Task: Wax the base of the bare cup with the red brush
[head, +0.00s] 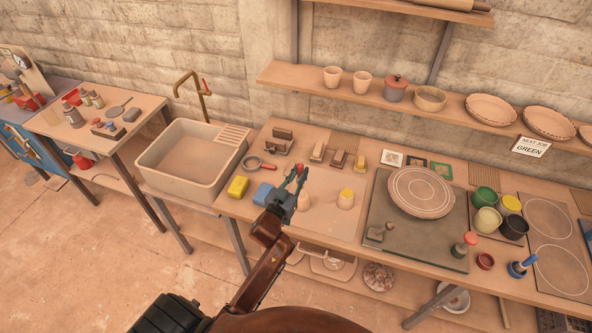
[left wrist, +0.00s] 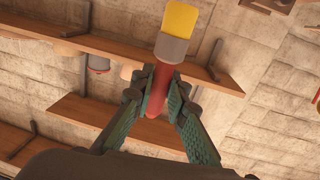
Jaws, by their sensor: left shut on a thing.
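My left gripper (head: 297,178) is raised over the bench and shut on the red brush. In the left wrist view, the fingers (left wrist: 160,92) grip its red handle (left wrist: 160,103), with the grey ferrule (left wrist: 171,48) and yellow tip (left wrist: 180,18) pointing away from the fingers. In the head view, only a small red part of the brush shows at the gripper. My right gripper is out of view.
A yellow sponge (head: 238,187) and a blue block (head: 263,193) lie left of the gripper. A turntable (head: 420,192) sits to the right, and a sink (head: 192,158) to the left. A shelf (head: 385,93) runs above.

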